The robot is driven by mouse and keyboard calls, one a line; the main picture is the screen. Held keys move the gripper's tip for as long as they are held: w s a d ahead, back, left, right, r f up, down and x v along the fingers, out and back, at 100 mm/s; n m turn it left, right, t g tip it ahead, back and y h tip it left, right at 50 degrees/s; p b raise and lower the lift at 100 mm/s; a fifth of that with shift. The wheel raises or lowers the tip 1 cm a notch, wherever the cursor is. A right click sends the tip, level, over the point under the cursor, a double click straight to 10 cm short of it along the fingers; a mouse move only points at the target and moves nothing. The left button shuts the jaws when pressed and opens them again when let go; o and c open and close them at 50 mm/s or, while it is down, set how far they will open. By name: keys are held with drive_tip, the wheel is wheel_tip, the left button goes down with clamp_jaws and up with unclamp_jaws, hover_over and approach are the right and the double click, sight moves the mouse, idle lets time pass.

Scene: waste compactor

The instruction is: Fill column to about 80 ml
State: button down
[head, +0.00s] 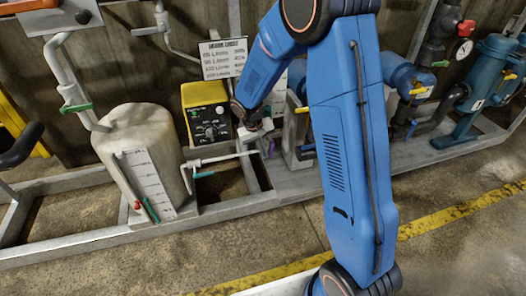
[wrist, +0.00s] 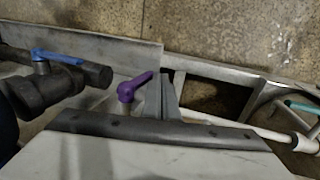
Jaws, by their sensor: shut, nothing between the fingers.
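My gripper (head: 262,128) is low beside the yellow pump, its fingers hard to make out in the head view. In the wrist view my gripper (wrist: 168,98) shows as shut grey fingers. A purple valve handle (wrist: 135,86) is just left of the fingers, apart from them in the picture; it also shows in the head view (head: 271,148). A blue valve handle (wrist: 56,57) sits on a dark valve farther left. A pale scale strip (head: 279,96), possibly the column, is mostly hidden behind my arm. No liquid level is readable.
A yellow pump (head: 207,112) stands left of my gripper. A white tank (head: 140,155) with a scale is farther left. A teal handle (wrist: 302,105) is on the pipe at right. The metal skid frame (head: 95,240) runs along the front; the floor before it is clear.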

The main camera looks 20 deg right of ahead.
drive_tip(key=v, duration=1.7)
drive_tip(key=d+f+n, duration=0.2)
drive_tip(key=f+n, duration=0.5)
drive_tip(key=n, duration=0.2)
drive_tip(key=d+f+n+y, duration=0.1)
drive_tip(key=d+f+n, duration=0.1)
drive_tip(key=f+n, duration=0.6)
drive_tip(key=shift+d+f+n+y, duration=0.3)
drive_tip(key=shift+d+n, duration=0.05)
drive_tip(key=shift+n, duration=0.15)
drive_tip(key=shift+s+d+f, duration=0.1)
drive_tip(key=shift+d+f, duration=0.1)
drive_tip(key=shift+d, duration=0.3)
